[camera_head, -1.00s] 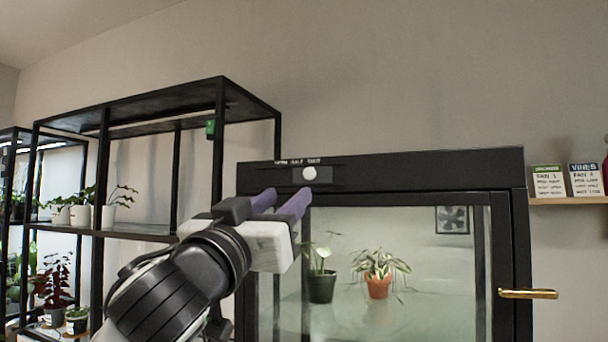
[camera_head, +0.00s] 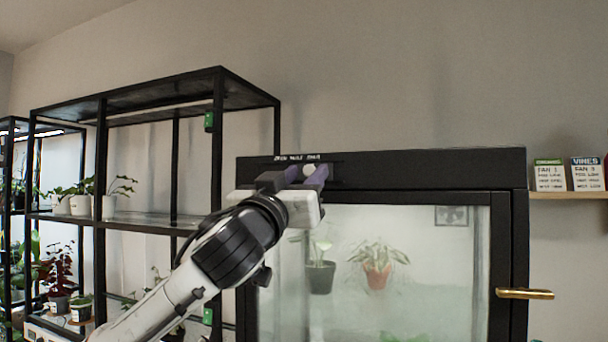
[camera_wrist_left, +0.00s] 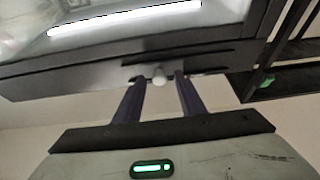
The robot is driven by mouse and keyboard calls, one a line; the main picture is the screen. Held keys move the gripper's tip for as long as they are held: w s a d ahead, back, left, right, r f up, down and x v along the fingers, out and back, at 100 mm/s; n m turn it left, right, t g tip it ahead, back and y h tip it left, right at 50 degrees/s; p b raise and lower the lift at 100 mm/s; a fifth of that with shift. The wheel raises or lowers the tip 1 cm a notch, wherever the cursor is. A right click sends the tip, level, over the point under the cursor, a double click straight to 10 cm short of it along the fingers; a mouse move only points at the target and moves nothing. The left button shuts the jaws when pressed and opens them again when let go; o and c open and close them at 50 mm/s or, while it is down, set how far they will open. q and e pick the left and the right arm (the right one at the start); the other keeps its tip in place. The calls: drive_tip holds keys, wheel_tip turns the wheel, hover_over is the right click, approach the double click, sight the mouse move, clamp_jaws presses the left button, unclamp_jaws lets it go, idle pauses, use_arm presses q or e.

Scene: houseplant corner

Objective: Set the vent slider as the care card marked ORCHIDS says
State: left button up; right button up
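In the left wrist view the knob (camera_wrist_left: 158,76) stands between the open fingertips (camera_wrist_left: 158,83), with a gap visible on both sides. The care card with a green header (camera_head: 549,176) stands on the right shelf; its header is blurred, its top line reads FAN 1, and its lower lines are too small to read.
A blue-headed VINES card (camera_head: 587,174) stands beside the green one on a wooden shelf (camera_head: 568,195). The cabinet's glass door (camera_head: 420,275) has a brass handle (camera_head: 525,293). Two potted plants show hazily inside. A black rack (camera_head: 218,140) with plants stands left.

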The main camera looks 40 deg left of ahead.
use_arm(q)
clamp_jaws()
drive_tip(key=a+b, duration=0.1)
drive_tip(key=a, duration=0.1)
drive_tip(key=s+a, duration=0.1)
drive_tip(key=a, duration=0.2)
drive_tip(key=a+b, duration=0.1)
drive_tip(key=a, duration=0.1)
drive_tip(key=shift+s+a+f+b, duration=0.15)
drive_tip(key=shift+s+b, duration=0.15)
drive_tip(key=shift+r, duration=0.2)
unclamp_jaws()
drive_tip(key=shift+s+a, duration=0.1)
drive_tip(key=shift+a, duration=0.05)
